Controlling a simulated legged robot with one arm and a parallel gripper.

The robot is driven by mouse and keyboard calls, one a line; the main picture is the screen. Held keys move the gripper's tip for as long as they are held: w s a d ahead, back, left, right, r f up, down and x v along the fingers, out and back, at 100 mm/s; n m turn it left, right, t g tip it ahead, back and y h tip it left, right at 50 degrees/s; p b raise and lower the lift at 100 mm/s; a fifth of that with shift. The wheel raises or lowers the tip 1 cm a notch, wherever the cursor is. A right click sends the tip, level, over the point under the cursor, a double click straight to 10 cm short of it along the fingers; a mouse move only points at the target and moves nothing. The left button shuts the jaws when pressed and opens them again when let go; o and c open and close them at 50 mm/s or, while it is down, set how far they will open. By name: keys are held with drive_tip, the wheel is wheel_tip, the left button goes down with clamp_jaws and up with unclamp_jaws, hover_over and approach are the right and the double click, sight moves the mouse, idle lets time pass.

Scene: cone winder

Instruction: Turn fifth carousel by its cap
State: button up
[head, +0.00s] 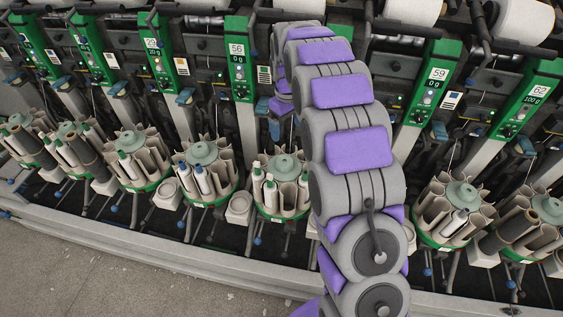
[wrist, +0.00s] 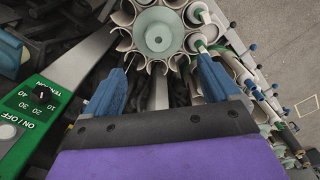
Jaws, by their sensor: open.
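The fifth carousel from the left (head: 284,196) stands on the machine's front shelf in the head view, left of my arm. It has a green base ring, beige pockets, a few tubes and a round grey-green cap (head: 286,166). In the wrist view its cap (wrist: 158,38) lies at the top centre, ringed by beige pockets. My gripper (wrist: 160,66) is open, its two blue fingers spread with nothing between them. The fingertips point toward the cap and look short of it; I see no contact.
Neighbouring carousels (head: 205,166) and (head: 455,208) stand along the shelf. A small beige cup (head: 239,207) sits left of the fifth carousel. The floor in front is open.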

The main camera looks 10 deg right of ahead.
sight(285, 160)
drive_tip(key=f+b, duration=0.1)
drive_tip(key=f, duration=0.5)
drive_tip(key=w+f+b, duration=0.1)
drive_tip(key=f, duration=0.5)
drive_tip(key=f+b, duration=0.1)
drive_tip(key=f, duration=0.5)
drive_tip(key=shift+w+a+f+b, duration=0.15)
drive_tip(key=shift+w+f+b, duration=0.2)
drive_tip(key=shift+w+f, duration=0.05)
drive_tip(key=c, duration=1.5)
